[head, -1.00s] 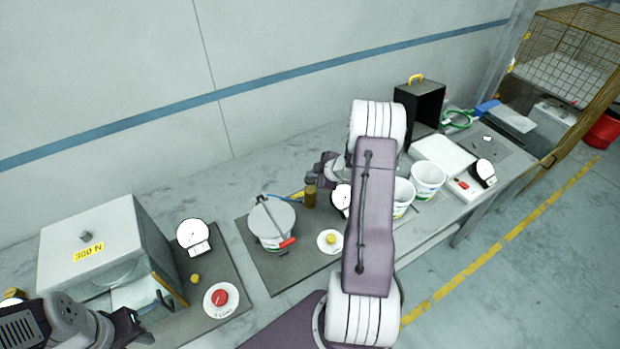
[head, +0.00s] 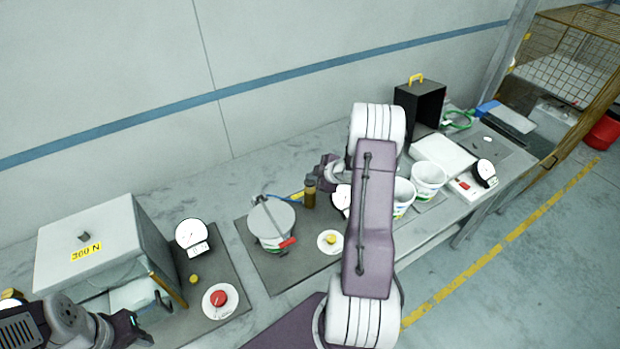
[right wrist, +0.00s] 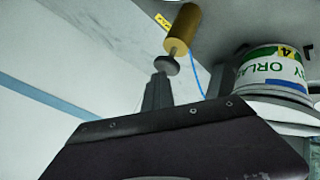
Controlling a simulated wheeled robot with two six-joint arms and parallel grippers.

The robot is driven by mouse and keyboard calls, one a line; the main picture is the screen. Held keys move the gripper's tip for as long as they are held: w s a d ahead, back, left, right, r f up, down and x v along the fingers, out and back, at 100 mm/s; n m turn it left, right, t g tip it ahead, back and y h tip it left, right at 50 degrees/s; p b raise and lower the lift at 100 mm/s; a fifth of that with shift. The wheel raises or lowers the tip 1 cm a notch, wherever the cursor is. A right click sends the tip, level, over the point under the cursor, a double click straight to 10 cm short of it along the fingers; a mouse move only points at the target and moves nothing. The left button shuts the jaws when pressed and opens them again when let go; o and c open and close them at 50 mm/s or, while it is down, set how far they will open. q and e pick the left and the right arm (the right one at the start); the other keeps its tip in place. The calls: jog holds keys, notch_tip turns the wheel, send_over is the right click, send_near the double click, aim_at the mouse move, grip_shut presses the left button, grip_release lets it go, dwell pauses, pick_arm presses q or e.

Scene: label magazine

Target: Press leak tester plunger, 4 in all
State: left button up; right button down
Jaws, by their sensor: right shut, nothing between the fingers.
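A brass plunger cylinder (head: 309,194) stands on a dark mat beside a round lidded pot (head: 270,222). In the right wrist view the cylinder (right wrist: 181,28) has a thin rod ending in a grey disc knob (right wrist: 167,65). My right gripper (head: 318,177) is shut and empty, close to the knob end. In the right wrist view the shut fingertips (right wrist: 159,80) are right at the disc; I cannot tell whether they touch. A white dial gauge (head: 341,198) is partly hidden by my right arm. My left gripper (head: 133,328) is at the lower left; its jaws are unclear.
A yellow button on a white plate (head: 330,242) sits in front of the pot. At left are a grey box marked 300 N (head: 110,230), another gauge (head: 192,235) and a red button (head: 219,298). White tubs (head: 429,177) and a black case (head: 420,103) stand right of my arm.

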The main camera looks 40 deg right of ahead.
aim_at(312, 182)
jog(key=shift+f+b, duration=0.55)
jog(key=shift+f, duration=0.25)
dwell(0.4)
jog(key=shift+r, duration=0.1)
jog(key=shift+r+p, duration=2.25)
jog(key=shift+p, duration=0.05)
notch_tip(312, 182, up, 5)
jog(key=p, duration=0.4)
jog(key=shift+p, duration=0.4)
dwell(1.0)
